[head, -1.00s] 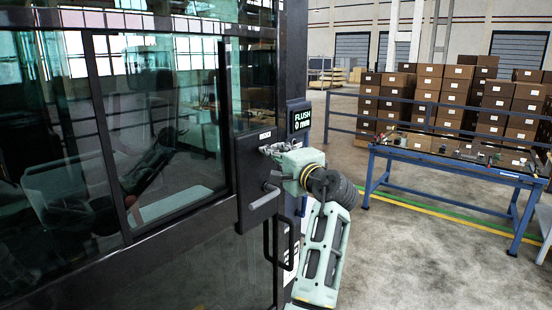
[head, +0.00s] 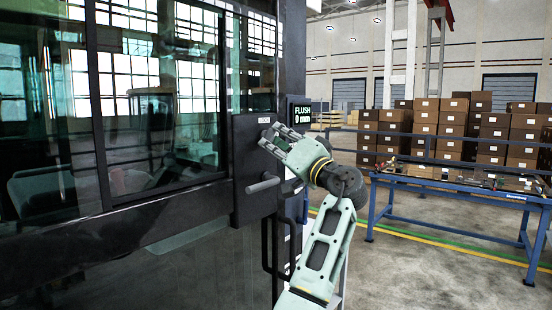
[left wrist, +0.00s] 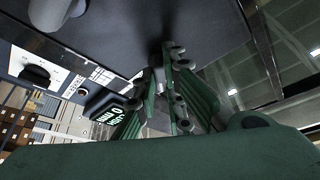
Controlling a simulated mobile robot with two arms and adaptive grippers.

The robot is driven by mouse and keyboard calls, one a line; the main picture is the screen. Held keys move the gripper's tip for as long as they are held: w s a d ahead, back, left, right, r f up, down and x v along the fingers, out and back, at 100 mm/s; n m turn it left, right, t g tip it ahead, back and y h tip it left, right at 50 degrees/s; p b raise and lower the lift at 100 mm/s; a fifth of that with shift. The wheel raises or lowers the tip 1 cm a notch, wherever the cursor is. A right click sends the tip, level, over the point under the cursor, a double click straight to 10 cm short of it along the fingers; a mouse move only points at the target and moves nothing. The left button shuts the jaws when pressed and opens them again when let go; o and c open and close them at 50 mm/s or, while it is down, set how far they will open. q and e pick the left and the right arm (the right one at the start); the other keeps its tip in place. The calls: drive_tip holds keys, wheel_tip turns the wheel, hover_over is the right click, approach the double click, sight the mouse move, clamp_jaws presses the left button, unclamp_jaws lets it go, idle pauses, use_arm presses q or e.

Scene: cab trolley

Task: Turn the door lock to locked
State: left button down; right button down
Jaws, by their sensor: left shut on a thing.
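The black cab door carries a dark lock plate (head: 247,199) at its right edge, with a small white label (head: 262,101) at the top. My left gripper (head: 270,138) is at the upper part of this plate, its fingers pointing up and left in the head view. In the left wrist view the fingers (left wrist: 165,75) come together against the dark plate surface. They are shut on the door lock, which is mostly hidden between them, so its turn position cannot be read. A grey door handle (head: 263,184) sticks out below the gripper. My right gripper is not in view.
A display reading "FLUSH 0 mm" (head: 299,114) is close right of the gripper. A black grab bar (head: 267,245) is below the plate. A black knob on a white panel (left wrist: 36,74) shows in the left wrist view. A blue workbench (head: 455,188) stands right, with free floor before it.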

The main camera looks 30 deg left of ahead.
use_arm(q)
drive_tip(key=n, duration=0.1)
drive_tip(key=n+g+b, duration=0.1)
drive_tip(key=shift+w+f+n+y, duration=0.1)
drive_tip(key=shift+f+n+y, duration=0.2)
drive_tip(key=shift+y, duration=0.1)
drive_tip(key=n+g, duration=0.1)
drive_tip(key=n, duration=0.1)
drive_tip(key=shift+w+r+n+y, duration=0.1)
drive_tip(key=shift+n+y, duration=0.2)
drive_tip(key=shift+r+n+g, duration=0.1)
drive_tip(key=shift+n+g, duration=0.6)
drive_tip(key=shift+n, duration=0.4)
drive_tip(key=shift+w+n+g+y+p, duration=0.1)
drive_tip(key=shift+n+g+y+p, duration=0.2)
drive_tip(key=shift+n+g+p, duration=0.9)
use_arm(e)
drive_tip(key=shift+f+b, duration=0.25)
drive_tip(key=shift+b, duration=0.25)
use_arm(q)
drive_tip(key=shift+n, duration=0.7)
drive_tip(key=c, duration=1.8)
unclamp_jaws()
drive_tip(key=shift+c, duration=0.2)
